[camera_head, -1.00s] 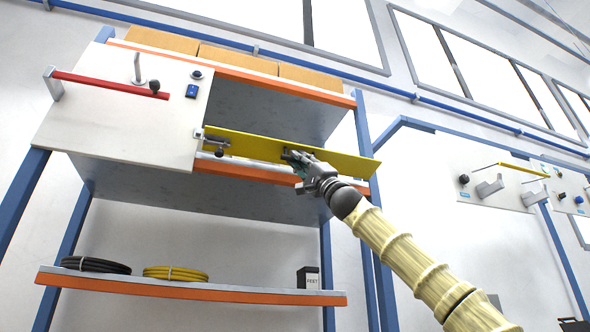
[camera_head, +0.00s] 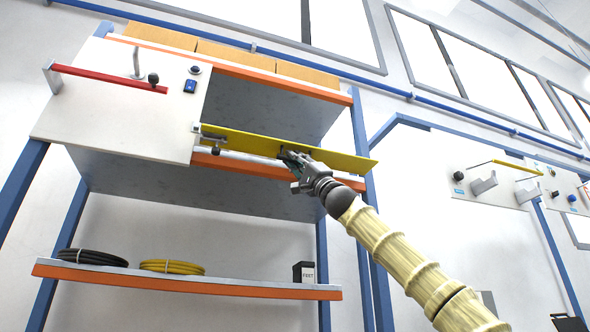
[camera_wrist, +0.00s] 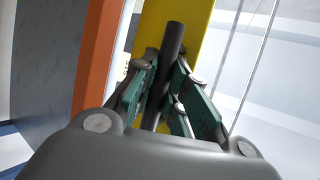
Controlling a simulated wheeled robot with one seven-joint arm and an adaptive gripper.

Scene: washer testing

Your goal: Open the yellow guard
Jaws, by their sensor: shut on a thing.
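The yellow guard (camera_head: 345,160) is a long flat panel along the front of the upper shelf of the rack. Its left end meets a grey bracket (camera_head: 212,138) at the edge of the white panel. My gripper (camera_head: 292,160) is at the guard's middle-right part. In the wrist view my gripper's fingers (camera_wrist: 168,90) are closed around a dark round bar (camera_wrist: 174,45) in front of the yellow guard (camera_wrist: 200,25). How the bar joins the guard is hidden by the fingers.
The white panel (camera_head: 110,120) carries a red bar (camera_head: 110,79), a black knob and a blue switch (camera_head: 190,86). Cardboard boxes (camera_head: 220,52) stand on top. A lower shelf (camera_head: 190,285) holds black and yellow coils and a small black box. Another white panel (camera_head: 495,190) stands right.

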